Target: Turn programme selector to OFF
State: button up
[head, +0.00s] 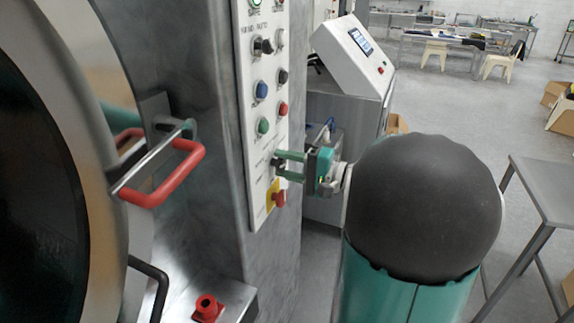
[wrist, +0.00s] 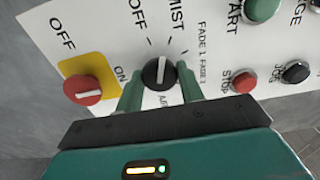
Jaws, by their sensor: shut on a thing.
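The programme selector is a black round knob with a white pointer line, on the white control panel, in the middle of the wrist view (wrist: 160,72). Labels OFF and MIST stand above it, and FADE text to its right. The pointer line runs roughly upward in the picture; which mark it meets is not clear. My gripper (wrist: 160,88) is shut on the knob, one green finger on each side. In the head view my gripper (head: 284,166) reaches the panel's lower part from the right, and its fingers largely hide the selector.
A red switch (wrist: 83,89) on a yellow plate sits left of the selector, close to my left finger. A red stop button (wrist: 243,80) and a black button (wrist: 295,73) lie right. A red-handled door latch (head: 165,172) juts out left of the panel.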

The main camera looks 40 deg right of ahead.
jog(key=n, duration=0.5)
jog(key=shift+n, duration=0.4)
dwell(0.3)
jog(key=o, duration=0.9)
jog(key=shift+o, duration=0.2)
jog(key=v, duration=1.3)
jog(key=shift+s+d, duration=0.15)
jog(key=shift+s, duration=0.2)
